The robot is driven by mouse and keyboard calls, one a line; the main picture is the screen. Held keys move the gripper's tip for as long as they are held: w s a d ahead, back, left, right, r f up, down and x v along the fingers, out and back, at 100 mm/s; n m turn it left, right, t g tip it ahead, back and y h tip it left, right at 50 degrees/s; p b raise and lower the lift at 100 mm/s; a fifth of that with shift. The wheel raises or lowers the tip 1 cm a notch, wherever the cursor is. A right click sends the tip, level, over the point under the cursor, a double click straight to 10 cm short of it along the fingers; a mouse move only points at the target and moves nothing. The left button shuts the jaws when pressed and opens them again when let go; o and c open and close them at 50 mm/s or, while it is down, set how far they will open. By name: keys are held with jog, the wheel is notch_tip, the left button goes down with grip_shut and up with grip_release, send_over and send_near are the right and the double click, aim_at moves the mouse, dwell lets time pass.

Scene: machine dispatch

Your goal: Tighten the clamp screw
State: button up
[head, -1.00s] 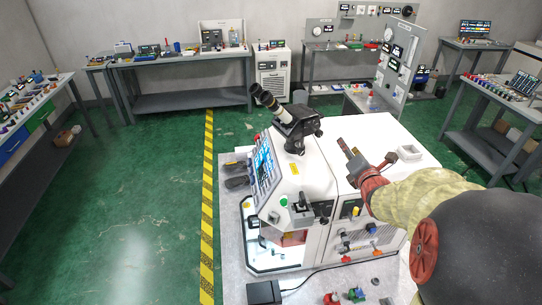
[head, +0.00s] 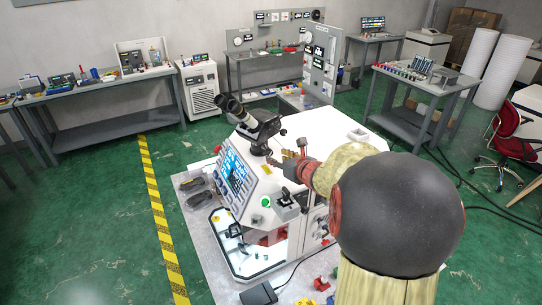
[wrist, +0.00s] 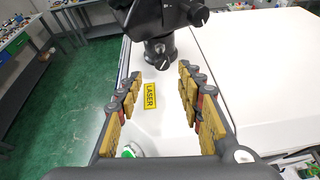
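The black microscope (head: 258,128) with angled eyepieces stands on top of the white machine (head: 306,138). In the wrist view its dark body and post (wrist: 160,48) are just beyond my gripper (wrist: 160,88). A small dark knob (wrist: 198,15) sticks out on the right of the microscope body, and another small dark knob (wrist: 163,62) is low on the post. I cannot tell which is the clamp screw. My gripper is open and empty, its yellow-padded fingers apart above the machine top. In the head view my gripper (head: 288,164) is just right of and below the microscope base.
A yellow LASER label (wrist: 150,96) and a green button (wrist: 131,151) are on the machine. A blue-lit control panel (head: 235,172) faces left. The machine top to the right is mostly clear. A black box (head: 258,294) lies in front.

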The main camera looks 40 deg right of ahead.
aim_at(270, 154)
jog(key=x, duration=0.4)
jog(key=shift+d+f+p, duration=0.1)
jog(key=shift+d+p, duration=0.15)
jog(key=shift+p, duration=0.05)
jog(key=shift+w+f, duration=0.2)
jog(key=shift+w, duration=0.3)
jog(key=shift+w+d+f, duration=0.1)
jog(key=shift+d, duration=0.05)
jog(key=shift+c, duration=1.3)
grip_shut()
